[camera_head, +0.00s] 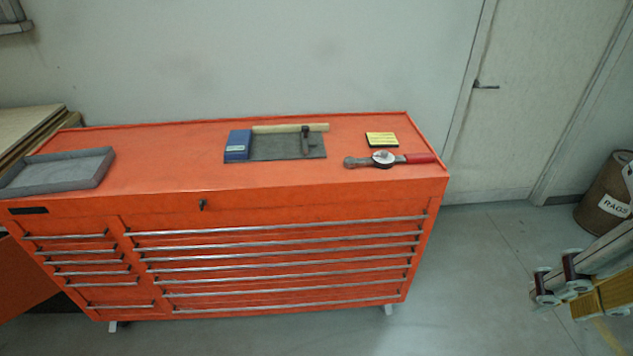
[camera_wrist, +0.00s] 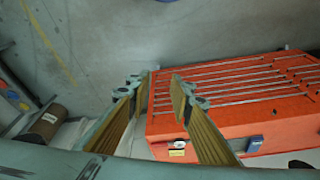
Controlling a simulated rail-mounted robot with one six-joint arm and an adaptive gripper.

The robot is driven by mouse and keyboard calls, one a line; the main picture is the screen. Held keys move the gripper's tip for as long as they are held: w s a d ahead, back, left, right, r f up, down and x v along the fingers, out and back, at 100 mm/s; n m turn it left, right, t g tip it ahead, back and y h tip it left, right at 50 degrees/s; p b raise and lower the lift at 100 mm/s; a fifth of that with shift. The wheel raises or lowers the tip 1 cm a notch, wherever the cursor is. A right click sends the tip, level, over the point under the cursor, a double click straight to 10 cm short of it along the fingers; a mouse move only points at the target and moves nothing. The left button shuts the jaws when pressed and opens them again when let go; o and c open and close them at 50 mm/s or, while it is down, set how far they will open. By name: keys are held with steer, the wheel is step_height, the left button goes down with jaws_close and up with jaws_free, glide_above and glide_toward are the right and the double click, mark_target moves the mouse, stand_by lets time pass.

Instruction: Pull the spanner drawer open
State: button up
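The orange tool chest (camera_head: 280,203) has a wide bank of drawers (camera_head: 285,250) on the right and a narrow bank (camera_head: 85,260) on the left, each with long metal handle bars. All the drawer fronts look shut. I see no label that tells which is the spanner drawer. My gripper (camera_head: 560,283) is at the lower right, apart from the chest, over the floor. In the wrist view my gripper (camera_wrist: 162,84) has its two yellow-padded fingers spread, with nothing between them. There the chest (camera_wrist: 225,117) appears upside down beyond the right finger, which hides part of it.
A rags bin (camera_head: 606,200) stands right. Floor (camera_head: 470,290) right of the chest is clear.

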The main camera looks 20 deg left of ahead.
steer(key=w+a+f+n+g+y+b, duration=0.1)
steer(key=w+a+f+g+y, duration=0.25)
steer(key=w+a+f, duration=0.55)
steer(key=w+a+f+n+g+y+b, duration=0.1)
steer(key=w+a+f+g+y, duration=0.25)
steer(key=w+a, duration=0.55)
steer(key=w+a+f+n+g+y+b, duration=0.15)
steer(key=w+a+f+y, duration=0.4)
steer(key=a, duration=0.65)
steer(key=w+a+f+m+y, duration=0.1)
steer(key=w+a+f, duration=0.1)
steer(key=w+f, duration=0.3)
steer(key=w+a+f+t+y+b, duration=0.1)
steer(key=w+a+f, duration=0.15)
steer(key=f, duration=0.45)
steer(key=w+a+f+m+y, duration=0.1)
steer(key=w+a+f, duration=0.25)
steer(key=f, duration=0.25)
steer(key=m+t+y+b, duration=0.1)
steer(key=m+t+y, duration=0.1)
steer(key=t, duration=0.3)
glide_toward(278, 242)
steer(key=d, duration=0.4)
steer(key=shift+f, duration=0.35)
steer(key=shift+a, duration=0.2)
steer(key=shift+w+a+b, duration=0.2)
steer(key=shift+a+b, duration=0.85)
steer(key=shift+a, duration=5.7)
